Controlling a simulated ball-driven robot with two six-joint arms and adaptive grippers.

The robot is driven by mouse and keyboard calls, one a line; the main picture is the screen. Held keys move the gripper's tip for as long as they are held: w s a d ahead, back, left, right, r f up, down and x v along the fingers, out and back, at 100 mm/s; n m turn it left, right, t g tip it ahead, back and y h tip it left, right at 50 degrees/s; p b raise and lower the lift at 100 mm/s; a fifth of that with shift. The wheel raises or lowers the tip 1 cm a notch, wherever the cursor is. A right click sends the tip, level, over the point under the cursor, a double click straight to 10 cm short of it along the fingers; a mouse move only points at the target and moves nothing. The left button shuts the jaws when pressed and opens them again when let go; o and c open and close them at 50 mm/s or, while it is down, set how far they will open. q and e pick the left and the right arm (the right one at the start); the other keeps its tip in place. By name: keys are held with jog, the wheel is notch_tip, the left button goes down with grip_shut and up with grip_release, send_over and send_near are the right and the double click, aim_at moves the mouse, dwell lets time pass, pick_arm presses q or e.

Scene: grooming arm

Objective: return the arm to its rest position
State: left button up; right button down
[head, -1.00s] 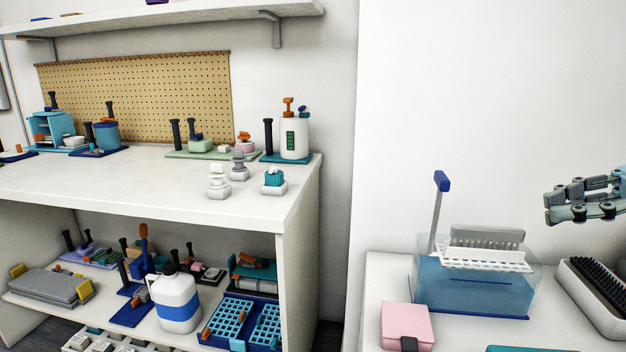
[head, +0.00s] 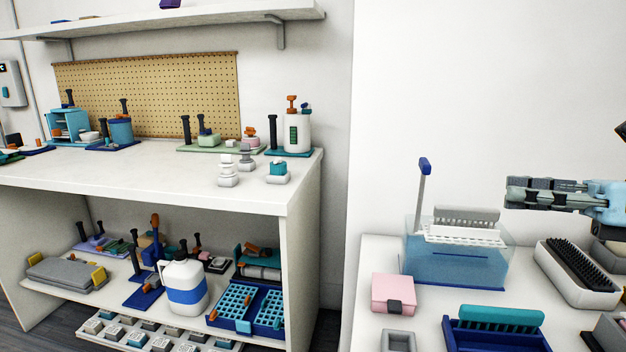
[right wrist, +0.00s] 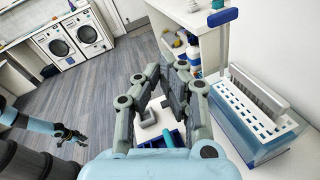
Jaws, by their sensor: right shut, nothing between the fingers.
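A slim pale arm (head: 421,195) with a blue handle (head: 425,165) stands nearly upright, slightly tilted, at the left side of a clear blue box (head: 455,265). The box carries a white comb-like rack (head: 465,234) and a grey comb-like bar (head: 466,215). The blue handle also shows at the top of the right wrist view (right wrist: 222,17). My right gripper (head: 510,196) is shut and empty, pointing left, near the box's upper right and apart from the blue handle. My left gripper (right wrist: 70,135) shows small at the left of the right wrist view; its jaws are unclear.
A black-bristled brush in a white tray (head: 578,275) lies right of the box. A pink box (head: 393,293) and a dark blue tray (head: 497,335) stand in front. A white shelf unit (head: 302,240) with several items stands left. Open space lies above the box.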

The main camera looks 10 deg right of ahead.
jog(key=s+d+f+m+t+h, duration=0.15)
jog(key=f+m+h, duration=0.6)
jog(key=m, duration=0.95)
jog(key=s+f+m+t+h, duration=0.4)
jog(key=m+h, duration=0.6)
jog(key=m, duration=0.7)
jog(key=s+a+f+m+g+y, duration=0.1)
jog(key=s+a+f+m+g, duration=0.2)
jog(key=s, duration=0.4)
jog(key=s+a+f+m+g+y, duration=0.1)
jog(key=s+a+f+m+g, duration=0.1)
jog(key=s+f+m+g, duration=0.25)
jog(key=s+a+f+m+g, duration=0.15)
jog(key=s+g, duration=0.25)
jog(key=s, duration=0.4)
notch_tip(320, 180, down, 26)
jog(key=s+d+m+g, duration=0.1)
jog(key=s+d, duration=0.1)
jog(key=s, duration=0.1)
pick_arm(q)
jog(key=shift+s, duration=0.35)
pick_arm(e)
jog(key=s+f+g, duration=0.1)
jog(key=s+f, duration=1.4)
jog(key=s, duration=0.3)
jog(key=shift+d+f, duration=0.35)
jog(key=shift+d, duration=0.1)
